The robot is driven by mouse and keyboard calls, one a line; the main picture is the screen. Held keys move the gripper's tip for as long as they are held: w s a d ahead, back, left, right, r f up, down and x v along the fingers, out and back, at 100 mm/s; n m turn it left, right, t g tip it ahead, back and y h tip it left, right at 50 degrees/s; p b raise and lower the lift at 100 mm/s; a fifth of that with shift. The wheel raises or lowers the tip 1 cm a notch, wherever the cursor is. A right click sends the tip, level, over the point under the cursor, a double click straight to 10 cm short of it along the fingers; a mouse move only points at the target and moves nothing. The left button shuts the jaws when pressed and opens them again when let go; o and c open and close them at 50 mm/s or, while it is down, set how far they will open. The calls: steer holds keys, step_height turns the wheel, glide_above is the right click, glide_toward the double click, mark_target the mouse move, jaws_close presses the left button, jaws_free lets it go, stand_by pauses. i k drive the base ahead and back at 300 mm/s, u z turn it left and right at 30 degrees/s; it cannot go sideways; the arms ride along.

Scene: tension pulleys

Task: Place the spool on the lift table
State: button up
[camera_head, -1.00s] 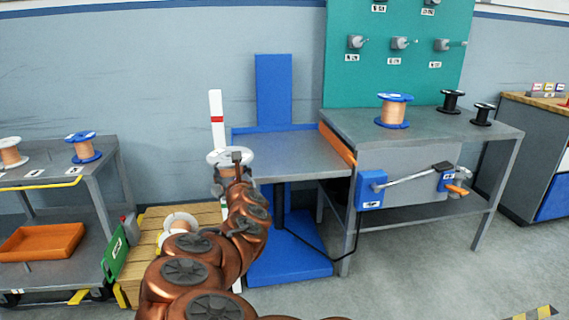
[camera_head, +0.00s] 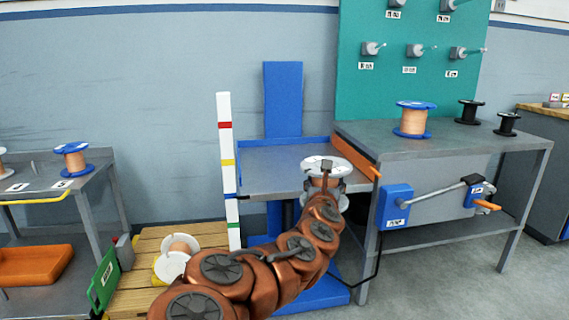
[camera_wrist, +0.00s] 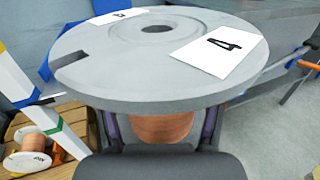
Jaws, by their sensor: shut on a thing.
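A spool with white flanges and copper wire (camera_head: 327,165) is held by my gripper (camera_head: 325,182), in front of the lift table in the head view. In the wrist view the spool's top flange (camera_wrist: 120,75) fills the middle, with a label reading 4, and the gripper fingers (camera_wrist: 160,138) close around its copper winding. The spool looks upright. The lift table (camera_head: 270,178) is a grey platform with a blue back column, and the spool overlaps its front right part in the picture. I cannot tell the gap between them.
A wooden pallet (camera_head: 143,290) with another white spool (camera_head: 176,258) stands left. A striped post (camera_head: 228,165) rises at the table's left. The grey workbench (camera_head: 450,143) with an orange edge and crank handle (camera_head: 435,192) adjoins on the right.

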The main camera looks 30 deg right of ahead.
mark_target(296, 162)
steer(key=i, duration=1.1)
steer(key=z, duration=0.05)
